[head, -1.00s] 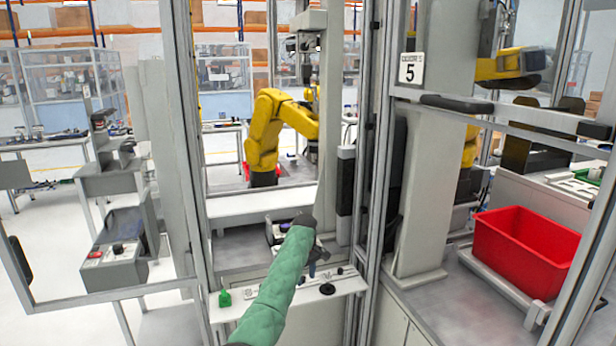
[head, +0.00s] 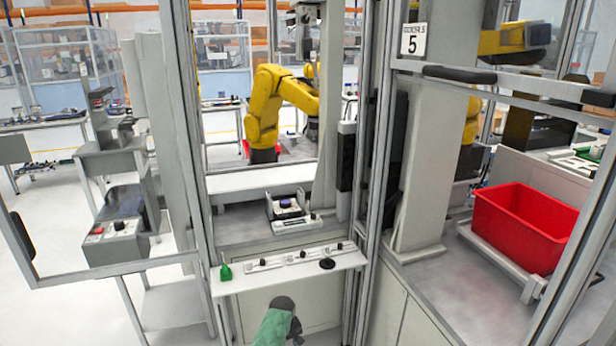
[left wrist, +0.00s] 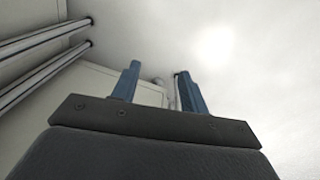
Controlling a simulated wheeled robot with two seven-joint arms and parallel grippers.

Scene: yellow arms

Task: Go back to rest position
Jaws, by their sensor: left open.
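My left arm (head: 273,328), in a green sleeve, shows at the bottom of the head view, below and in front of the white ledge. Its dark wrist end is in the picture, but the fingers cannot be made out there. In the left wrist view my left gripper (left wrist: 159,72) shows two blue fingers spread apart with nothing between them. Beyond them are a pale panel and bright white floor. My right gripper is in neither view.
A white ledge (head: 290,269) carries a small green item (head: 226,271) and knobs. Behind it sits a small device (head: 287,208). Metal posts (head: 371,170) frame the cell. A red bin (head: 525,225) stands right. A yellow robot arm (head: 265,110) is behind.

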